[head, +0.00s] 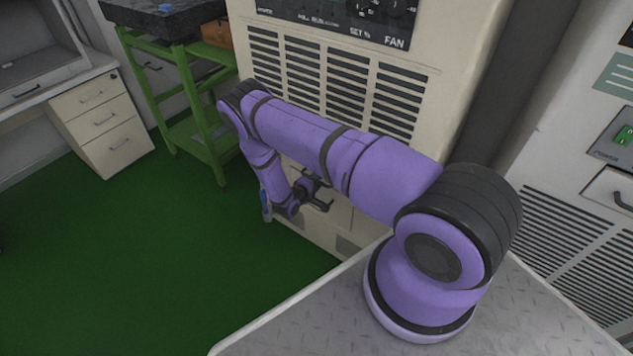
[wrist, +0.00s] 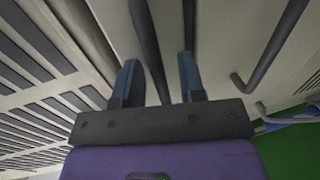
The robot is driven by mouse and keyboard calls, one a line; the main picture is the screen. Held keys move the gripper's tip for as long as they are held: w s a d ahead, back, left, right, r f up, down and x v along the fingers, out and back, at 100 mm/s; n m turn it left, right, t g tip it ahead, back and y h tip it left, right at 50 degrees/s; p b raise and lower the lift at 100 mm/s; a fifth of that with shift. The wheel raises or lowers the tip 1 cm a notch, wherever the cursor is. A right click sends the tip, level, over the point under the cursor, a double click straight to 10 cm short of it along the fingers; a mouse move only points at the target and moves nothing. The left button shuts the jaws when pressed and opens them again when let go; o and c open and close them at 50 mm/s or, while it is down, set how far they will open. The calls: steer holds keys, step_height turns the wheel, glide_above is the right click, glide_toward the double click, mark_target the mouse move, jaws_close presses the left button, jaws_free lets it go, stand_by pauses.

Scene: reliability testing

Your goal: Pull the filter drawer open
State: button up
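The cream machine (head: 290,25) with rows of vent slots stands in front of me; its lower front is largely hidden behind my arm in the head view. My gripper (head: 327,196) is low beside that front. In the wrist view my gripper (wrist: 158,72) has its two blue-grey fingers apart, pointing at the cream front. A dark upright bar (wrist: 148,45) shows between the fingers; I cannot tell whether it is a handle or a gap, or whether the fingers touch it. A dark bent handle (wrist: 270,48) shows to the right. I cannot tell which panel is the filter drawer.
A green trolley (head: 196,115) with a dark top stands left of the machine. A cream drawer cabinet (head: 103,122) is farther left. A grey cabinet (head: 560,165) stands at the right. The green floor (head: 130,260) at front left is clear.

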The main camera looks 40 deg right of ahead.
jaws_close()
steer(key=f+v, duration=0.2)
steer(key=v, duration=0.7)
steer(key=a+f+v, duration=0.1)
steer(key=f+v, duration=0.1)
steer(key=v, duration=0.8)
steer(key=shift+s, duration=0.15)
jaws_free()
